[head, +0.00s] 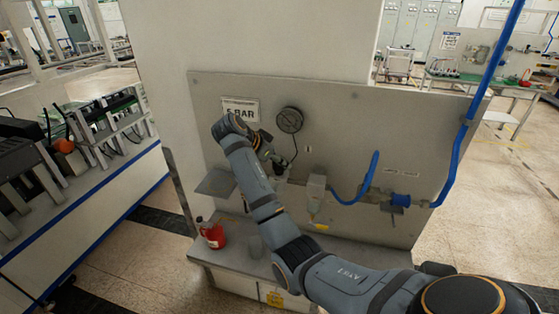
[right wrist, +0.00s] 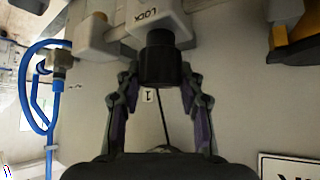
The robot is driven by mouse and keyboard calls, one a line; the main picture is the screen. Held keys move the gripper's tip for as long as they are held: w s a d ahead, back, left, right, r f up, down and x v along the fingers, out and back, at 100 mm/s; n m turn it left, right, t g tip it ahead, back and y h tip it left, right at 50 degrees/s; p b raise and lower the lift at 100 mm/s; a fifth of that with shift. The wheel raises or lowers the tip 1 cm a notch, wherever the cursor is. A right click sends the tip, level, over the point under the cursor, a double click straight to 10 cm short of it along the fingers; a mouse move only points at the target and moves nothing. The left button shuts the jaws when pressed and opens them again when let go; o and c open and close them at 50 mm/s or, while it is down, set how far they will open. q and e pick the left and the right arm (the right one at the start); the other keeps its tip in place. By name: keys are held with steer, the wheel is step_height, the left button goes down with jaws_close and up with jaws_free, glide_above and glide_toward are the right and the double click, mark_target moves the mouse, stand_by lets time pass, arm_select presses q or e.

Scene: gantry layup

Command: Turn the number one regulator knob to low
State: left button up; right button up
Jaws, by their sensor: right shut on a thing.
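The regulator knob (right wrist: 158,60) is a black cylinder below a pale grey body marked LOCK in the right wrist view. A small tag reading 1 (right wrist: 149,95) shows between the fingers. My right gripper (right wrist: 158,82) is shut on the knob, with one finger on each side of it. In the head view my right gripper (head: 268,156) is at the grey panel, just below the round gauge (head: 290,120), and largely hides the knob. The knob's pointer and the low mark cannot be made out. My left gripper is not in view.
The panel (head: 350,120) carries a 5 BAR sign (head: 240,109), a clear-bowled unit (head: 315,192) right of my gripper, and a blue hose (head: 460,140). A red bottle (head: 213,235) stands on the ledge below. A workbench (head: 100,190) is at the left.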

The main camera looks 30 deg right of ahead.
steer(key=shift+n+t, duration=0.4)
steer(key=n+t, duration=0.1)
steer(key=n, duration=0.1)
steer(key=n+t+y, duration=0.1)
steer(key=n+t, duration=0.1)
steer(key=shift+n+y, duration=0.3)
steer(key=n+t+y, duration=0.1)
steer(key=n, duration=0.2)
steer(key=n+t+y, duration=0.2)
steer(key=n, duration=0.1)
steer(key=shift+d+y, duration=0.1)
steer(key=shift+y, duration=0.2)
steer(key=n+t+y, duration=0.1)
steer(key=n+y, duration=0.3)
steer(key=n, duration=0.2)
steer(key=shift+n+y, duration=0.3)
steer(key=shift+y, duration=0.1)
steer(key=n+g+y, duration=0.1)
steer(key=n+y, duration=0.2)
steer(key=n, duration=0.1)
steer(key=shift+n+y, duration=0.3)
steer(key=shift+n, duration=0.4)
steer(key=o, duration=1.2)
